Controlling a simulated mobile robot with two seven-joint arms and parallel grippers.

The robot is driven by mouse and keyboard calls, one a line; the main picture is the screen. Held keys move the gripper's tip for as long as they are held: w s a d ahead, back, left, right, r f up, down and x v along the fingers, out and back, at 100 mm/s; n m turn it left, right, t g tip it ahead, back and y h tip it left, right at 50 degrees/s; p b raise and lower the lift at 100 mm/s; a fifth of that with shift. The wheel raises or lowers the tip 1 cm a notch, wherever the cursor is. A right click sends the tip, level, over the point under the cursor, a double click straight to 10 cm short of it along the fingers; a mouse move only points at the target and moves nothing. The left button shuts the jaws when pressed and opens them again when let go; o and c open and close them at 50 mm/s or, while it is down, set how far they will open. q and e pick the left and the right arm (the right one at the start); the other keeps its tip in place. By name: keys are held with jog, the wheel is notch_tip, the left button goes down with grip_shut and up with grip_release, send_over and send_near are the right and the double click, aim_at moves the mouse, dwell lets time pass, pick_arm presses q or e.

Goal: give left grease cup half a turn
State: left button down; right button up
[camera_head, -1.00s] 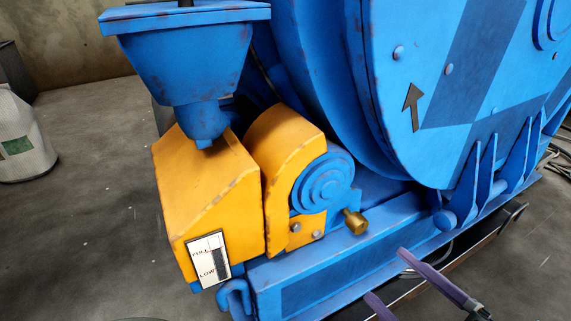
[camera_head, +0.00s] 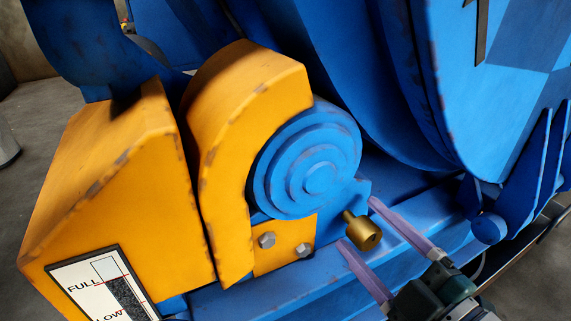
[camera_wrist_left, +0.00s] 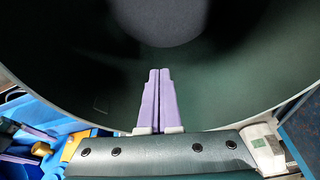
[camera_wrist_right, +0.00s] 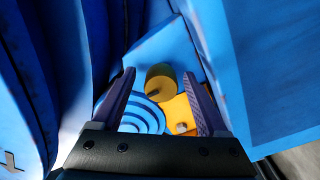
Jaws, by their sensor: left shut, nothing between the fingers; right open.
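A brass grease cup (camera_head: 364,235) sticks out on a short stem below and right of the round blue ringed cover (camera_head: 305,165). It is the only such cup I see. My right gripper (camera_head: 357,221) is open, with purple fingertips on either side of the cup in the head view. In the right wrist view the cup (camera_wrist_right: 161,80) sits between the two open fingers, apparently just ahead of them; contact cannot be told. My left gripper (camera_wrist_left: 160,73) is shut and empty in the left wrist view, with a large dark round surface behind it. It is out of the head view.
The yellow guard (camera_head: 230,140) and a FULL/LOW gauge (camera_head: 105,285) stand left of the cup. The blue drum (camera_head: 390,90) rises behind, and the blue base rail (camera_head: 260,300) runs below. Open floor shows at the lower right.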

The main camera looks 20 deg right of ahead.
jog(key=shift+w+d, duration=0.15)
jog(key=shift+w, duration=0.55)
jog(key=shift+s+a+f, duration=0.1)
jog(key=shift+s+a, duration=0.3)
jog(key=shift+s, duration=0.05)
jog(key=shift+c, duration=0.2)
jog(key=shift+w+d, duration=0.25)
jog(key=shift+w, duration=0.05)
jog(key=c, duration=0.4)
jog(key=shift+a, duration=0.1)
grip_shut()
